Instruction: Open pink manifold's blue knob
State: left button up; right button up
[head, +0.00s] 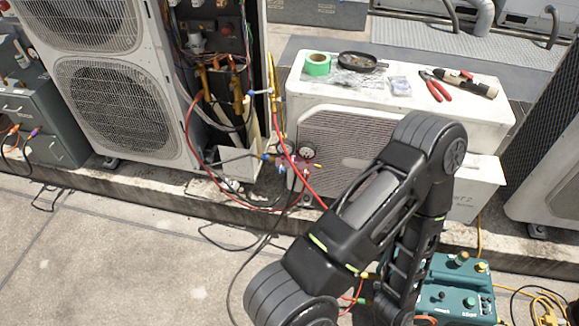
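The pink manifold (296,163) is small in the head view, in front of the white unit's grille. A round gauge (307,152) sits at its upper right. A small blue part at its left end (266,157) looks like the blue knob; its setting is too small to tell. Red and dark hoses run around the manifold. One of my arms (375,195) fills the middle right, folded with its elbow up and its lower link going down past the bottom edge. Its gripper is not visible. My other gripper is not in view either.
Green tape (317,64), a black pan (357,61) and red-handled pliers (436,88) lie on the white unit (420,112). A tall condenser (110,90) stands left. A teal box (456,290) with knobs is at lower right. The concrete floor (120,260) is mostly clear at left.

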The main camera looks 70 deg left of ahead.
aim_at(280, 169)
jog(key=u, duration=2.35)
jog(key=i+l+z, duration=0.1)
jog(key=i+z, duration=0.15)
jog(key=z, duration=0.15)
jog(key=i+z, duration=0.55)
jog(key=z, duration=0.2)
